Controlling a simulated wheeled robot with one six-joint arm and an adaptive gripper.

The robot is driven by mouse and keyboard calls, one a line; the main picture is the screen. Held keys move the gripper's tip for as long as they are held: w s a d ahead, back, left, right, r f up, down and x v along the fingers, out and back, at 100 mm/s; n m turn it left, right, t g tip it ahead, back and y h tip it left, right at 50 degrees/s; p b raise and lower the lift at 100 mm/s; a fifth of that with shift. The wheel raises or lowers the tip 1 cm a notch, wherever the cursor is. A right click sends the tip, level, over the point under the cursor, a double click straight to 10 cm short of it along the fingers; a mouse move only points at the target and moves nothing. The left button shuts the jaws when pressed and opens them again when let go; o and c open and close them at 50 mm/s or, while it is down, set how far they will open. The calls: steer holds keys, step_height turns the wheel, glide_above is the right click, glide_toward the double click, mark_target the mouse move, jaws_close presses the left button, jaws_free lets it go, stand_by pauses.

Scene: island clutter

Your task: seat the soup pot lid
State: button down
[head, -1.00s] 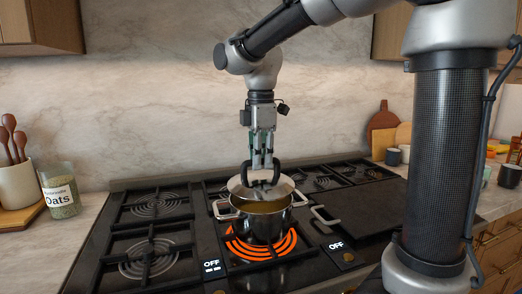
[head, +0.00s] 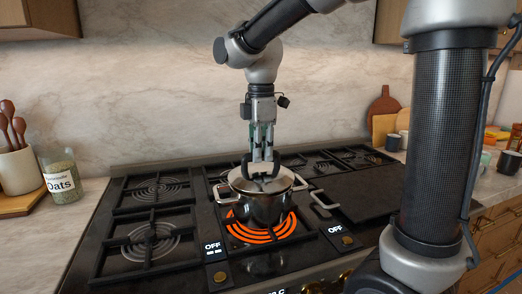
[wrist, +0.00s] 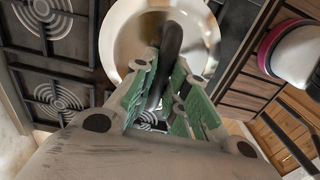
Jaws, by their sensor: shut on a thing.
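The steel soup pot (head: 262,208) stands on the glowing burner (head: 240,229) in the middle of the cooktop. The shiny round lid (head: 240,182) covers its opening and looks nearly level; its edge appears to meet the pot's rim, but I cannot tell if it is flush all round. My gripper (head: 262,163) points straight down and is shut on the lid's dark arched handle. In the wrist view, the handle (wrist: 171,45) lies between the green finger pads, with the pale lid (wrist: 128,30) around it. The soup is hidden.
Two pot side handles stick out left and right. A separate metal handle (head: 322,204) lies right of the pot. The oats jar (head: 62,178) and a spoon crock (head: 18,170) stand on the left counter. Cups and boards stand at the right back. The left burners are clear.

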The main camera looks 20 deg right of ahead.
steer(key=shift+r, duration=0.15)
steer(key=shift+f, duration=0.7)
stand_by(0.5)
steer(key=c, duration=1.3)
jaws_free()
steer(key=shift+c, duration=0.2)
